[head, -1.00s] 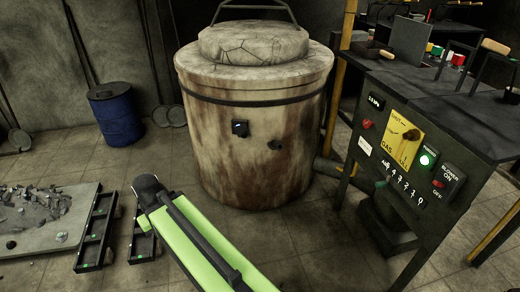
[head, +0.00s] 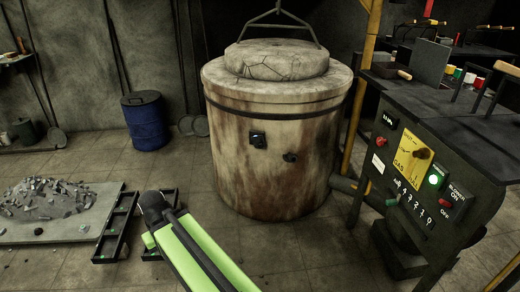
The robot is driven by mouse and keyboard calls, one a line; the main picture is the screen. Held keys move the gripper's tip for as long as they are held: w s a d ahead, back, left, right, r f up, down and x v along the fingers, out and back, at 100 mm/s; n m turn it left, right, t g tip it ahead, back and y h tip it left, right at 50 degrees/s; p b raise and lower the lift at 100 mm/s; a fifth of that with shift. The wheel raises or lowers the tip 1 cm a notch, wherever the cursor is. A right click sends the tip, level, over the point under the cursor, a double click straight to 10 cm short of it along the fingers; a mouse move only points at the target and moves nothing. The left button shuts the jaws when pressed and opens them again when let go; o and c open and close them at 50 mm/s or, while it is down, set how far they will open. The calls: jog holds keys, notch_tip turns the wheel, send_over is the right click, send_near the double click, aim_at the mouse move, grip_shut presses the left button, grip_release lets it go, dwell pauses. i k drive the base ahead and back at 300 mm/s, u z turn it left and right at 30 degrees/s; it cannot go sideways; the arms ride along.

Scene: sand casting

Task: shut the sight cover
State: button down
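The sight cover seems to be the small dark square plate (head: 258,139) on the front of the round furnace (head: 230,180). A pale bluish spot shows on it, and I cannot tell whether the cover is open or shut. A smaller dark round fitting (head: 290,157) sits to its lower right. A green and black link of my arm reaches up from the bottom middle, in front of the floor and left of the furnace. My gripper is not visible, so its place relative to the cover cannot be seen.
A control panel (head: 411,153) with a lit green button (head: 435,180) stands right of the furnace. A blue barrel (head: 144,122) stands behind left. A grey slab (head: 30,229) with rubble and dark metal frames (head: 115,228) lie at left. Bare floor shows before the furnace.

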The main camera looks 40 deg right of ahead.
aim_at(258, 141)
jog(key=z, duration=0.05)
jog(key=i, duration=1)
jog(key=u, duration=0.05)
